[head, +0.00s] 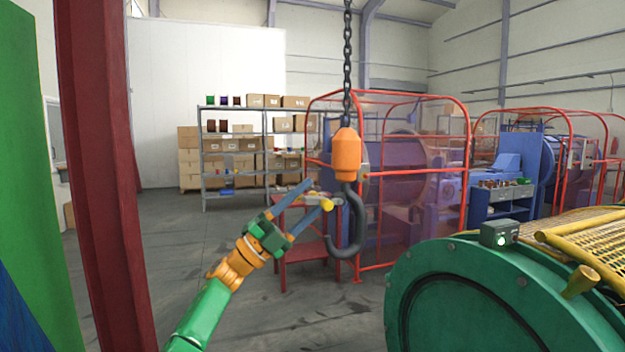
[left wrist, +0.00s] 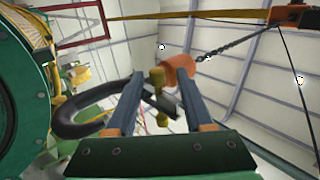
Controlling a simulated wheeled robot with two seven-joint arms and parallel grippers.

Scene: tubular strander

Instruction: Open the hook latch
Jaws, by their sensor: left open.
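A dark hook (head: 357,230) hangs below an orange hook block (head: 347,152) on a chain. Its latch shows as a small grey bar with a yellow knob (head: 327,204) at the hook's left side. In the left wrist view the dark hook (left wrist: 82,122) curves left of the fingers, and the yellow knob (left wrist: 157,78) shows between them. My left gripper (head: 318,194) is open, its two blue fingers reaching to the latch. The fingers partly cover the latch, and I cannot tell whether they touch it. My right gripper is not in view.
A green drum machine (head: 440,285) with a yellow mesh guard (head: 560,250) stands at the right front. A dark red column (head: 100,180) rises at the left. Behind the hook are a red table (head: 300,247) and a red-framed cage (head: 415,95). Open floor lies at centre left.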

